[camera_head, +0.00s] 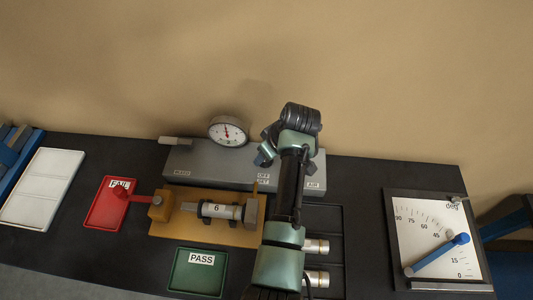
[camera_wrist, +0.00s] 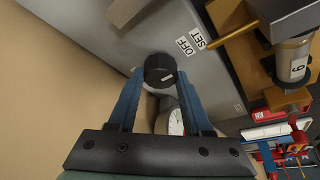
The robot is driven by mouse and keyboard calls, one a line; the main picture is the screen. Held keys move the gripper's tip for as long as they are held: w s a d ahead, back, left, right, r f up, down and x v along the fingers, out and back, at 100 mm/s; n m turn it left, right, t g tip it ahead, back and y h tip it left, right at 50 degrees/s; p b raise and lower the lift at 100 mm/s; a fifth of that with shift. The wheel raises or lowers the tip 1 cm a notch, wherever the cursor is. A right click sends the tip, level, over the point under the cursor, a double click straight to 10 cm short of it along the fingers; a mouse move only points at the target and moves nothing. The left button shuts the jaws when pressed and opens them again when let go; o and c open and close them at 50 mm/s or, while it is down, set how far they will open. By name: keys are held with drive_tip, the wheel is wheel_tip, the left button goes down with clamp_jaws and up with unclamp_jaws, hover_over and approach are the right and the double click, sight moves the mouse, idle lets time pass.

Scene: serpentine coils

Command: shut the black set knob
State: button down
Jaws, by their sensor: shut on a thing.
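The black set knob (camera_wrist: 158,66) stands on the grey block, in the middle of the wrist view. A short white mark shows on its lower right part. The labels OFF (camera_wrist: 182,46) and SET (camera_wrist: 198,38) are on the block to its upper right. My gripper (camera_wrist: 161,77) has its two blue fingers on either side of the knob and is shut on it. In the head view my arm hides the knob. The grey block (camera_head: 215,165) also shows there, with the OFF and SET label (camera_head: 263,178) at its front.
A round dial gauge (camera_head: 228,131) stands on the block's back and shows close beside my fingers in the wrist view (camera_wrist: 176,122). A wooden fixture (camera_head: 220,232) holds a cylinder marked 6. Red FAIL (camera_head: 101,214) and green PASS (camera_head: 190,284) trays lie in front. An angle board (camera_head: 425,225) is at right.

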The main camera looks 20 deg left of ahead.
drive_tip(key=shift+w+r, duration=0.1)
drive_tip(key=shift+c, duration=1.7)
unclamp_jaws()
drive_tip(key=b+v, duration=0.2)
drive_tip(key=v, duration=1.1)
